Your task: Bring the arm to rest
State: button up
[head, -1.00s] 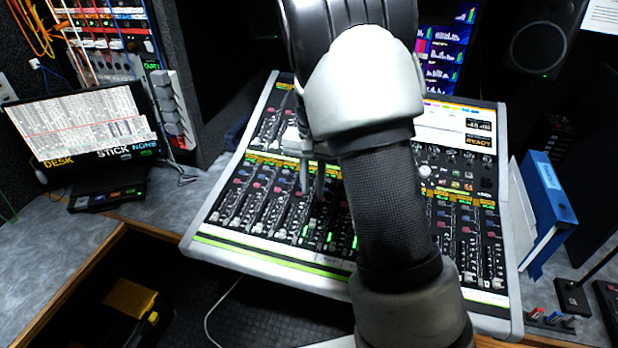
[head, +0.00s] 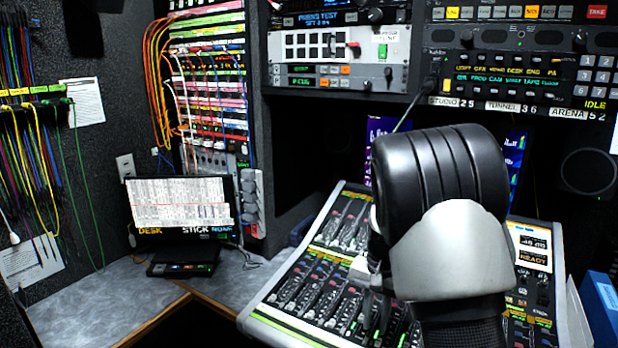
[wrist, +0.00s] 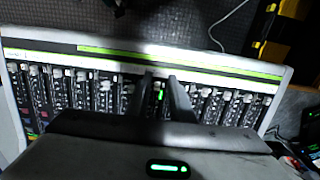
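My gripper (wrist: 161,80) shows in the wrist view as two dark fingers with a gap between them. It is open, and I see nothing held in the gap. The fingers hang over the fader rows of the mixing console (wrist: 60,52). A green-lit channel shows between them. In the head view my gripper (head: 376,312) is partly hidden by my arm and sits in front of the console (head: 268,303). My arm is bent, its dark elbow high and its forearm covering the console's right middle. I cannot tell whether the fingertips touch the faders.
A laptop-like screen (head: 182,203) stands on the grey desk (head: 95,305) at the left. Patch cables (head: 160,75) hang behind it. Rack panels (head: 335,45) overhang the console. A blue binder (head: 603,305) stands at the right. The desk's front left is clear.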

jog(key=s+a+r+n+t+y+p, duration=0.1)
jog(key=s+r+n+t+p, duration=0.1)
jog(key=s+r, duration=0.8)
jog(key=s+a+r+n+t+p, duration=0.1)
jog(key=s+r+n+t+p, duration=0.15)
jog(key=s+r, duration=0.75)
jog(key=s+r+n+t+h+p, duration=0.1)
jog(key=s+r, duration=0.5)
jog(key=shift+d+r+p, duration=0.15)
jog(key=shift+d+p, duration=0.15)
jog(key=shift+d, duration=0.05)
jog(key=shift+w+n, duration=0.1)
jog(key=shift+n, duration=0.15)
